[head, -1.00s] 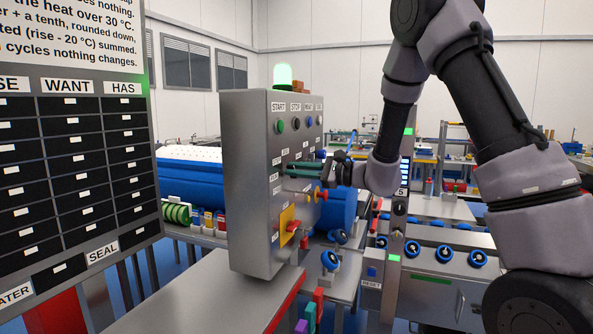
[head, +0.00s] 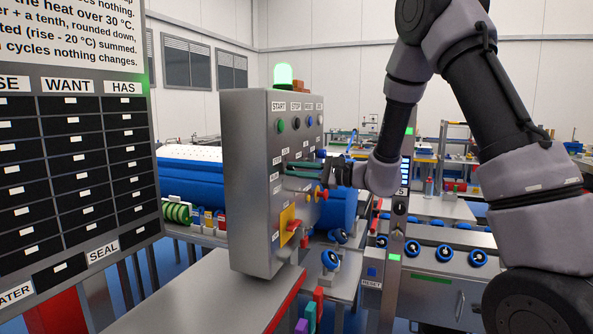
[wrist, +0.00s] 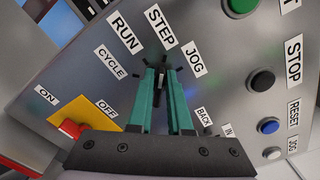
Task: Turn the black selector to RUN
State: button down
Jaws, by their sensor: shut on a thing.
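The black selector (wrist: 163,64) shows in the wrist view between my fingertips, on the grey panel face. Most of it is hidden by the fingers. The labels CYCLE, RUN (wrist: 125,32), STEP (wrist: 160,26) and JOG (wrist: 193,60) lie around it, with short black tick marks. I cannot tell for sure which label its pointer faces. My gripper (wrist: 162,78) has two green fingers shut on the selector. In the head view my gripper (head: 288,169) reaches in from the right to the panel (head: 247,185), and the selector is hidden there.
START and STOP buttons (head: 296,124) and others run along the panel's top. Below my gripper are a red-and-yellow switch (head: 293,231) and a red knob (head: 320,193) that sticks out. A grey table (head: 190,300) lies in front.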

jog(key=shift+s+d+f+n, duration=0.1)
jog(key=shift+f+n, duration=0.1)
jog(key=shift+n, duration=0.95)
jog(key=shift+a+f+n, duration=0.1)
jog(key=shift+f+n, duration=0.15)
jog(key=shift+n, duration=0.95)
jog(key=shift+s+d+f+n, duration=0.1)
jog(key=shift+f+n, duration=0.1)
jog(key=shift+n, duration=0.95)
jog(key=shift+w, duration=0.1)
jog(key=c, duration=0.9)
grip_release()
jog(key=shift+w, duration=0.1)
jog(key=shift+o, duration=0.2)
jog(key=shift+r, duration=0.1)
jog(key=v, duration=1)
jog(key=shift+d, duration=0.35)
